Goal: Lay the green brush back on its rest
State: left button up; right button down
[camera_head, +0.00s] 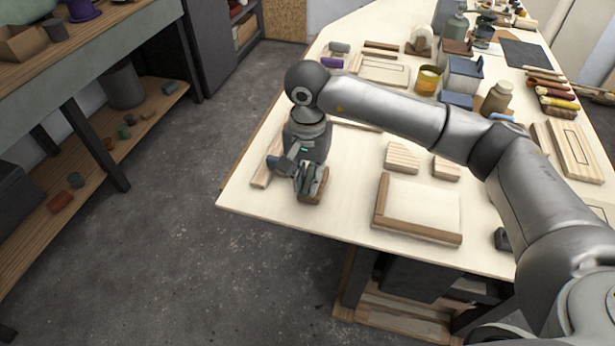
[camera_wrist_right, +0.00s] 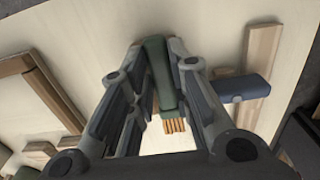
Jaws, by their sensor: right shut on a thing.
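My right gripper (camera_head: 308,190) is over the near left corner of the worktable, pointing down. In the right wrist view its fingers (camera_wrist_right: 158,95) are shut on the green brush (camera_wrist_right: 158,70). The brush has a dark green body and tan bristles (camera_wrist_right: 175,125) that show between the fingers. In the head view the gripper hides most of the brush. I cannot tell whether it touches the tabletop. A pale wooden strip (camera_wrist_right: 262,55) lies beside the gripper; it also shows in the head view (camera_head: 264,175). I cannot tell which thing is the rest. My left gripper is not in view.
A wooden-framed panel (camera_head: 420,205) and small wood blocks (camera_head: 402,158) lie right of the gripper. A yellow tin (camera_head: 428,80), a brown bottle (camera_head: 497,98) and several tools stand farther back. The table's left and near edges are close to the gripper.

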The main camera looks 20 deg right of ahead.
jog(key=shift+f+b, duration=0.15)
jog(key=shift+b, duration=0.3)
dwell(0.5)
dwell(0.4)
jog(key=c, duration=1.3)
grip_release()
jog(key=shift+o, duration=0.2)
notch_tip(320, 180, up, 12)
